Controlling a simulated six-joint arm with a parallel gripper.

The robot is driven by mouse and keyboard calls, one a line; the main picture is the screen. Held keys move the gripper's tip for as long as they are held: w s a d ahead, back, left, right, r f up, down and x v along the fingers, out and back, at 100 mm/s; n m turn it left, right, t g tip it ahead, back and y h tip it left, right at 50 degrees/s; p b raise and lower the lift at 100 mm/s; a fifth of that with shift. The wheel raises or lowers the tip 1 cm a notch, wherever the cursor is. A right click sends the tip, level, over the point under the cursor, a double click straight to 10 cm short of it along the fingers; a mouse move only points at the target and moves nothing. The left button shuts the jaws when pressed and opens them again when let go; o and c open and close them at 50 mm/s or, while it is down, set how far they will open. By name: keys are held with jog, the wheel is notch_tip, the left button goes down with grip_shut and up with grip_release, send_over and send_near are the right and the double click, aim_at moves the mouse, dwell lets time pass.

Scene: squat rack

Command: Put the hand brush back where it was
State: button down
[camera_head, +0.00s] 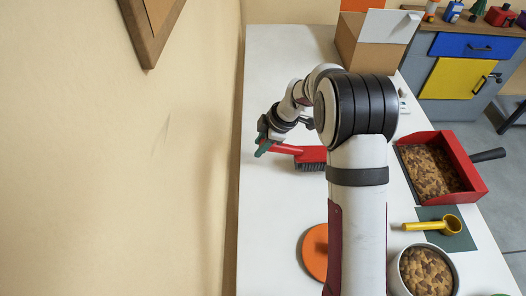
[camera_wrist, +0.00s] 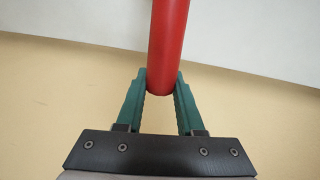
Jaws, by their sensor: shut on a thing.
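The red hand brush (camera_head: 312,155) is over the white table, left of my arm, with its dark bristles facing down. I cannot tell whether the bristles touch the table. My gripper (camera_head: 263,143) is shut on the end of its red handle, near the table's left edge by the wall. In the wrist view the red handle (camera_wrist: 169,35) runs up out of the frame from between the two green fingers of my gripper (camera_wrist: 160,78). The brush head is outside that view. My arm hides part of the table right of the brush.
A red dustpan (camera_head: 474,178) full of brown pieces stands right of my arm. A yellow scoop (camera_head: 450,224) lies on a dark green mat (camera_head: 463,243). A filled bowl (camera_head: 400,286) and an orange disc (camera_head: 314,252) are nearer. A cardboard box (camera_head: 369,54) stands far back. The table's back left is clear.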

jog(key=shift+f, duration=1.95)
jog(key=c, duration=0.5)
grip_release()
